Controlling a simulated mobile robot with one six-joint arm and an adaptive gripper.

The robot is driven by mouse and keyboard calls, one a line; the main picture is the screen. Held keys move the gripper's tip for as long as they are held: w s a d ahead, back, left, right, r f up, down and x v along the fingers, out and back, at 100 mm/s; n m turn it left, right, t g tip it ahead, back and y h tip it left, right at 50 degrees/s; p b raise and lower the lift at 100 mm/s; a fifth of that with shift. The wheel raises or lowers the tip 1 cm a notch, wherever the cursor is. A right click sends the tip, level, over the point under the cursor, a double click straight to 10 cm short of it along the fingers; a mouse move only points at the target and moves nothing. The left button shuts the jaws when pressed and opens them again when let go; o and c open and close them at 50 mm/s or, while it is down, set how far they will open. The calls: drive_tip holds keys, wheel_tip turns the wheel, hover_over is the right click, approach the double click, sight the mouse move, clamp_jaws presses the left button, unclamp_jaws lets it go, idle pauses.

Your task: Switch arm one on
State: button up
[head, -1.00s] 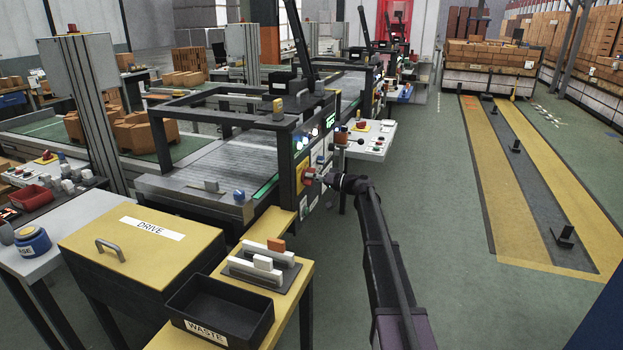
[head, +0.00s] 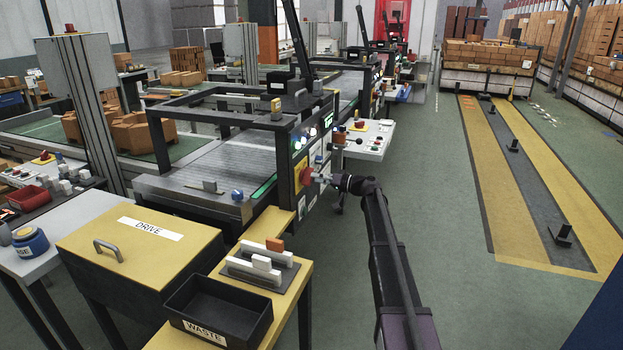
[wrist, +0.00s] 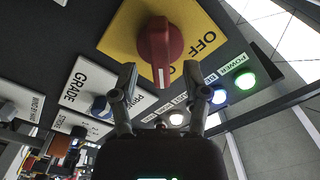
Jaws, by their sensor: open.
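A red rotary switch (wrist: 153,48) sits on a yellow plate (wrist: 121,25) that carries the word OFF; its handle runs up and down in the wrist view. The switch also shows in the head view (head: 306,175) on the end of the nearest machine. My gripper (wrist: 160,75) is open and empty, its two fingertips just below the knob in the picture, one to each side. In the head view my gripper (head: 324,178) is right of the switch, with a small gap. Which machine is arm one cannot be read.
Below the switch are lit lamps: green (wrist: 245,80), blue (wrist: 218,96) and white (wrist: 176,118). A blue knob (wrist: 100,106) stands on the GRADE plate (wrist: 85,88). A control desk (head: 370,138) juts out behind my arm.

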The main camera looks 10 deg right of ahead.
drive_tip(key=v, duration=0.9)
